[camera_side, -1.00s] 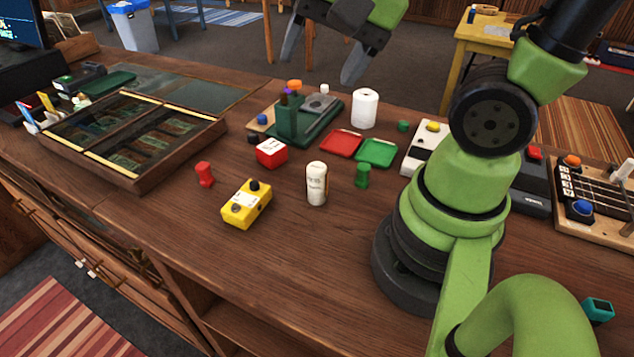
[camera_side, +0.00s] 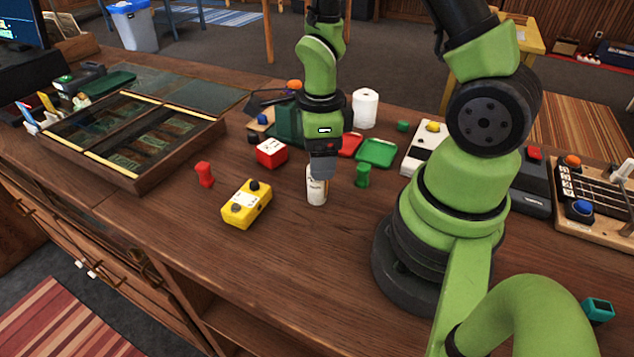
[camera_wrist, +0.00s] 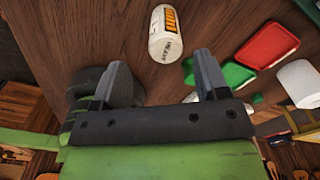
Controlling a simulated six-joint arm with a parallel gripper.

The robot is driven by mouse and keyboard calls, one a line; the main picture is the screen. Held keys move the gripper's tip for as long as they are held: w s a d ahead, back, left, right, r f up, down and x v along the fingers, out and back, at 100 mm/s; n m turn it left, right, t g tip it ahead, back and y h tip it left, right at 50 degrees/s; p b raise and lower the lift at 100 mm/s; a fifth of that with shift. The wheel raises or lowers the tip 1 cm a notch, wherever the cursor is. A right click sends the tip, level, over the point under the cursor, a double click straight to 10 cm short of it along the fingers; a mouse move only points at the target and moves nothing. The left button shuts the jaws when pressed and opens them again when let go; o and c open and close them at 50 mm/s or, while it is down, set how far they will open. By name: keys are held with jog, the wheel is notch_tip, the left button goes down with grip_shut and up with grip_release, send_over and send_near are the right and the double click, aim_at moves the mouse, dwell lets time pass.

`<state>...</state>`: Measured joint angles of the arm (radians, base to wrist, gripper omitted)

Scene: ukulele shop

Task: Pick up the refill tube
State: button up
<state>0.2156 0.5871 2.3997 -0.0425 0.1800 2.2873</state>
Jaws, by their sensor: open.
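The refill tube appears to be the white upright cylinder (camera_side: 317,190) with a printed label, standing on the wooden counter in the side view. My gripper (camera_side: 322,168) is in front of its upper part there and hides its top. In the wrist view the white tube (camera_wrist: 165,36) shows an orange label and dark lettering, just beyond the fingertips. My gripper (camera_wrist: 162,72) is open, with its two grey fingers apart and nothing between them. I cannot tell from the side view whether a finger touches the tube.
A green peg (camera_side: 362,175) stands close right of the tube. A yellow box (camera_side: 246,204), red block (camera_side: 271,153) and red peg (camera_side: 204,174) are to the left. Green (camera_side: 377,152) and red (camera_side: 350,143) trays lie behind. The counter in front is clear.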

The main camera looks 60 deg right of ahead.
aim_at(317, 184)
jog(key=shift+w+d+f, duration=0.1)
jog(key=shift+w+f, duration=0.1)
jog(key=shift+f, duration=1.3)
jog(key=shift+w+d+f, duration=0.1)
jog(key=shift+w+f, duration=0.1)
jog(key=shift+f, duration=1.3)
jog(key=shift+c, duration=0.3)
jog(key=c, duration=1)
